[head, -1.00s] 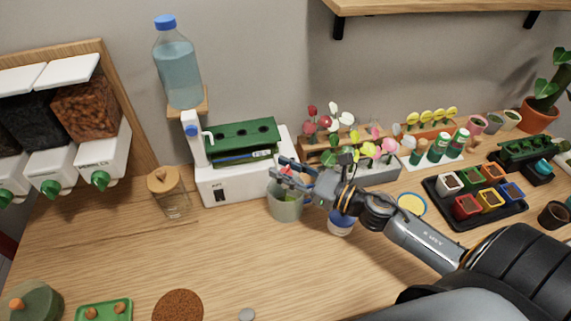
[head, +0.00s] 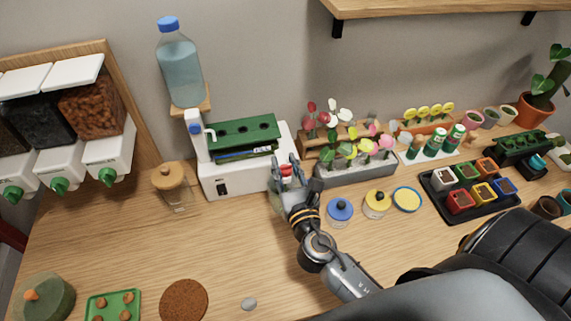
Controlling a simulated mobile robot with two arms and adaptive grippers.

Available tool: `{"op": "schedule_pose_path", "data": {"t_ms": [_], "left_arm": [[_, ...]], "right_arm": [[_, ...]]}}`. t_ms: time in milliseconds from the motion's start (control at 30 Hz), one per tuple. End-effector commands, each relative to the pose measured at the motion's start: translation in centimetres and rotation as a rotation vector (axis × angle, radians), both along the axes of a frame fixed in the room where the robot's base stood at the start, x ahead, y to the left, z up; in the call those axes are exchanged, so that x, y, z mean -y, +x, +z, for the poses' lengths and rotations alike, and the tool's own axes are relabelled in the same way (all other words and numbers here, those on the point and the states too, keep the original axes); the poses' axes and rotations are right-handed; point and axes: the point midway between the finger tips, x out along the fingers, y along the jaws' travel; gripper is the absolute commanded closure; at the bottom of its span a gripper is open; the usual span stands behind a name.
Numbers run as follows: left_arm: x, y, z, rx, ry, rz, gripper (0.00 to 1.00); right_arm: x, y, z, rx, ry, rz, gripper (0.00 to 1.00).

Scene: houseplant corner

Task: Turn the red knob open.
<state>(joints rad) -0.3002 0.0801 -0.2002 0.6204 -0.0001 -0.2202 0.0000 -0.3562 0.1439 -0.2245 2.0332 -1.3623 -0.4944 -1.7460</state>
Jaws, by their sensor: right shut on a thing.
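My left gripper is not in view.
A water bottle (head: 179,70) stands behind the white unit. The wooden counter (head: 225,245) in front is mostly clear.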

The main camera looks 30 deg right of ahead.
Motion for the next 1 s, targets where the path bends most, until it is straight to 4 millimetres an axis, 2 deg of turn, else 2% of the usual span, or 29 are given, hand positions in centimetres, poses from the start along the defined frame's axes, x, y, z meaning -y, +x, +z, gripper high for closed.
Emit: {"op": "schedule_pose_path", "data": {"t_ms": [633,667,733,767,1000], "left_arm": [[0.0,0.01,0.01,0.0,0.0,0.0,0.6],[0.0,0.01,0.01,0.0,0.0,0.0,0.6],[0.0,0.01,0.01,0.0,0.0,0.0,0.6],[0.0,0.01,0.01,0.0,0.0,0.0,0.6],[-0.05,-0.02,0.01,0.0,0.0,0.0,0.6]], "right_arm": [[0.02,0.06,0.04,0.001,0.0,-0.047,1.0],[0.02,0.06,0.03,0.001,0.0,-0.047,0.66],[0.02,0.05,0.03,0.001,0.0,-0.047,0.51],[0.02,0.05,0.03,0.001,0.0,-0.046,0.48],[0.01,0.03,0.0,0.001,0.0,-0.046,0.48]]}}
